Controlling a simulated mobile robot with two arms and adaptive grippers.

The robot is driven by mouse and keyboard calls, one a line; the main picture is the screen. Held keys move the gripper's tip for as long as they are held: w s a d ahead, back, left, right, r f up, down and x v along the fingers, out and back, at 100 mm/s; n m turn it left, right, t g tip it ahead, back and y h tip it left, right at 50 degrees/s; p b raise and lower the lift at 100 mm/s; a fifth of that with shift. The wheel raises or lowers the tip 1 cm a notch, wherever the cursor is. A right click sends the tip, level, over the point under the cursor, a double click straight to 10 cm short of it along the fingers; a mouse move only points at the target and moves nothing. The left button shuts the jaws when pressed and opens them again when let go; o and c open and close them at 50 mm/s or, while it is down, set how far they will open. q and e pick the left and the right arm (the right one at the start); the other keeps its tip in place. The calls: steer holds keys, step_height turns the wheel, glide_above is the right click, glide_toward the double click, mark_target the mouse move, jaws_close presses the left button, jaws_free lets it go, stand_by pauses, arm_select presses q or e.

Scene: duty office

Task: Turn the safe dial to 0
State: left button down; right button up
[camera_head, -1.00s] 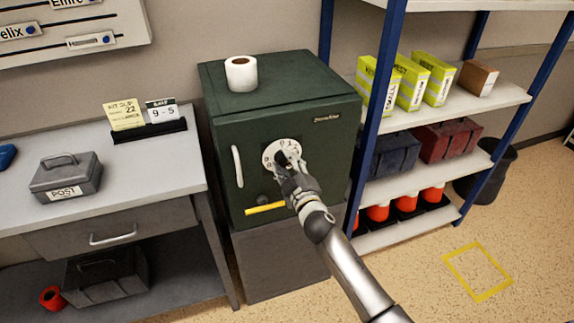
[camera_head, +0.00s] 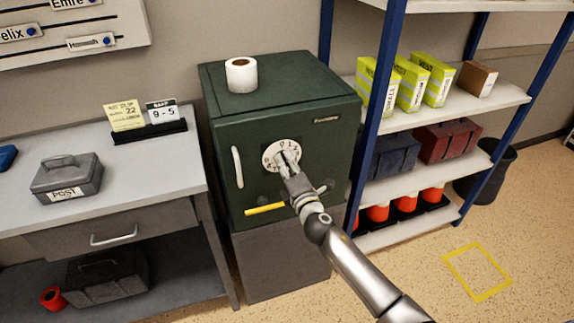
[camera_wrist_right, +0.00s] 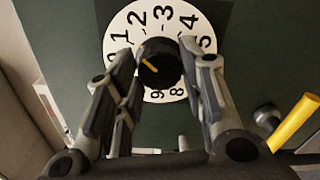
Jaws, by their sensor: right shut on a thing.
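The dark green safe (camera_head: 330,165) stands on a grey base beside the desk. Its dial (camera_head: 270,158) is a white numbered disc on the door, and it also shows in the right wrist view (camera_wrist_right: 118,28). A black knob (camera_wrist_right: 160,52) with a yellow mark is at the dial's centre. The mark lies on the knob's left half in the wrist view; I cannot tell exactly which digit it meets. My right gripper (camera_head: 287,160) is at the dial, its two fingers (camera_wrist_right: 162,70) shut on the knob, one on each side. My left gripper is not in view.
A yellow handle (camera_head: 265,209) sticks out below the dial, close to my right wrist. A white door grip (camera_head: 238,167) is left of the dial. A paper roll (camera_head: 241,75) stands on the safe. A shelf unit (camera_head: 400,188) is close on the right, a desk (camera_head: 150,178) on the left.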

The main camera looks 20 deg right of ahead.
steer(key=n, duration=0.4)
steer(key=shift+p, duration=0.4)
steer(key=shift+n+p, duration=0.35)
steer(key=shift+n, duration=1.55)
steer(key=shift+f, duration=0.1)
steer(key=o, duration=1)
steer(key=shift+s, duration=0.1)
steer(key=s, duration=1.2)
steer(key=shift+d, duration=0.2)
steer(key=shift+w, duration=0.1)
